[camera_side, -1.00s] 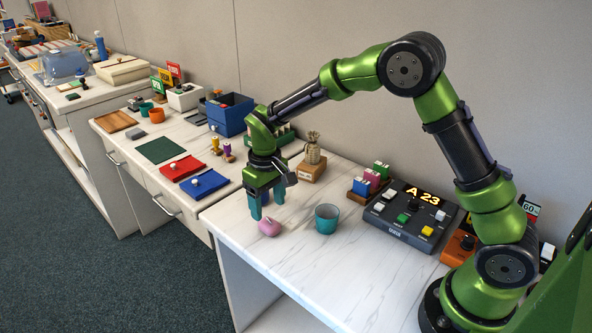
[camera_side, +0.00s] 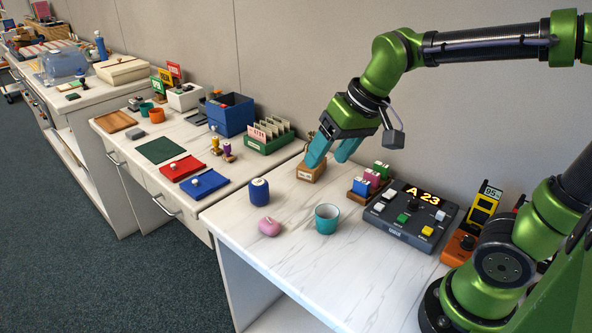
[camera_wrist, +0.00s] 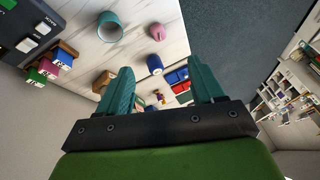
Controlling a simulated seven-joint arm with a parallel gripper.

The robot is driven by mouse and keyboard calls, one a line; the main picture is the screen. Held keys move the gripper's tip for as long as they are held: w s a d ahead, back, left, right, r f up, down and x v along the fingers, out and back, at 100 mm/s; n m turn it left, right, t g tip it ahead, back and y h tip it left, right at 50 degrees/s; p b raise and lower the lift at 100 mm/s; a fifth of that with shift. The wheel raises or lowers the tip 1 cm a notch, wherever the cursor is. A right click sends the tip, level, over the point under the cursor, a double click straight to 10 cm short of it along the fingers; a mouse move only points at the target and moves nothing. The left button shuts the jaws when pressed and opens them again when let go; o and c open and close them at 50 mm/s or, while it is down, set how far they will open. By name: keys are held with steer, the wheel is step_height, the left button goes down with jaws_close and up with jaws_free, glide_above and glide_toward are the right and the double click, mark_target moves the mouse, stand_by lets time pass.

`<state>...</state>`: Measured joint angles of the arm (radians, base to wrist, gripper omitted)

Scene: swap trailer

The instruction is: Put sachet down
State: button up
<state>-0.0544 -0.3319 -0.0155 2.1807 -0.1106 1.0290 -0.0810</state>
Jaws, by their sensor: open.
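A small tan tied sack, the likeliest sachet (camera_side: 311,134), is mostly hidden behind a finger of my gripper in the side view, at a wooden block (camera_side: 311,171) with a pale label. The block also shows in the wrist view (camera_wrist: 103,81), left of the fingers. My gripper (camera_side: 326,160) points down at the block's right side, its two teal fingers apart. In the wrist view (camera_wrist: 164,72) the fingers are spread with no object held between them. Whether a finger touches the sack or block is unclear.
A pink lump (camera_side: 269,227), a blue jar (camera_side: 259,192) and a teal cup (camera_side: 327,218) stand on the near counter. A black control panel (camera_side: 411,215) and coloured blocks (camera_side: 367,183) lie to the right.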

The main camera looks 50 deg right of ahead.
steer(key=s+m+t, duration=0.1)
steer(key=s+t, duration=0.1)
steer(key=s, duration=0.5)
steer(key=shift+s+d+f+t, duration=0.2)
steer(key=shift+s+f+t, duration=0.05)
steer(key=shift+t, duration=0.05)
stand_by(0.8)
